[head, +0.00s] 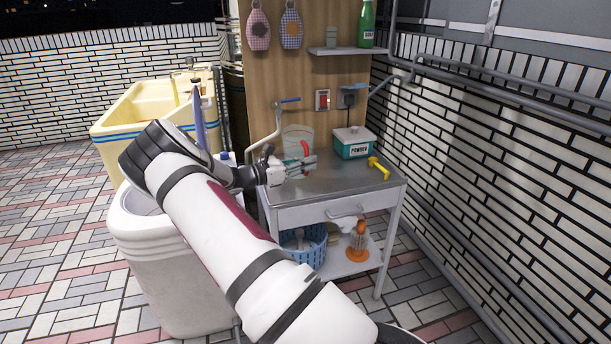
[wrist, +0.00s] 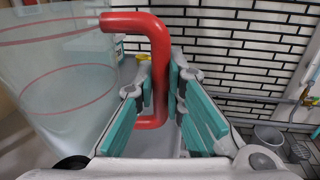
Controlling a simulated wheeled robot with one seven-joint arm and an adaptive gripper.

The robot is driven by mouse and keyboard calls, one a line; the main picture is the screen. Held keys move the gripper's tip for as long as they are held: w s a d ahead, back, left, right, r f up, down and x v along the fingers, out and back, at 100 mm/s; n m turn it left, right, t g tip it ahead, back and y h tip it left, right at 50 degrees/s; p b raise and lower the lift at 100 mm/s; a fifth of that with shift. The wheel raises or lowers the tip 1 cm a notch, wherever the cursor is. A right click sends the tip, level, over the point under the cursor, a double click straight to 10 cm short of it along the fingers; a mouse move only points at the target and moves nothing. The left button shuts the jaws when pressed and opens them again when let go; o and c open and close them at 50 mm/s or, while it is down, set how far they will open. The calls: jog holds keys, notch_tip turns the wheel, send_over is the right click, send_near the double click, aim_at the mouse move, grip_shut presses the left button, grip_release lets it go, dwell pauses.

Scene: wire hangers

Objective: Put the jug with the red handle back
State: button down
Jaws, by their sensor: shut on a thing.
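The jug (head: 292,137) is clear, with a red handle (head: 306,150) on its right side. It is upright at the back left of the grey metal table (head: 338,178). In the wrist view the clear jug (wrist: 60,85) with thin red rings fills the left side. My gripper (wrist: 153,105) has its teal-padded fingers on either side of the lower part of the red handle (wrist: 157,50), closed on it. My gripper (head: 308,164) also shows over the table in the head view. My gripper hides the jug's lower part there, so I cannot tell whether its base touches the tabletop.
A POWDER box (head: 355,144) stands right of the jug, with a yellow object (head: 378,167) near the table's right edge. A shelf (head: 345,51) with a green bottle (head: 367,22) hangs above. A white tub-shaped appliance (head: 165,260) stands left. The table's front is clear.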

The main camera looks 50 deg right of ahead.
jog(key=shift+d+f+b, duration=0.15)
jog(key=shift+f+b, duration=0.35)
jog(key=shift+f, duration=1.25)
jog(key=shift+f, duration=0.2)
jog(key=c, duration=1.7)
grip_release()
jog(key=shift+o, duration=0.2)
jog(key=shift+r, duration=0.1)
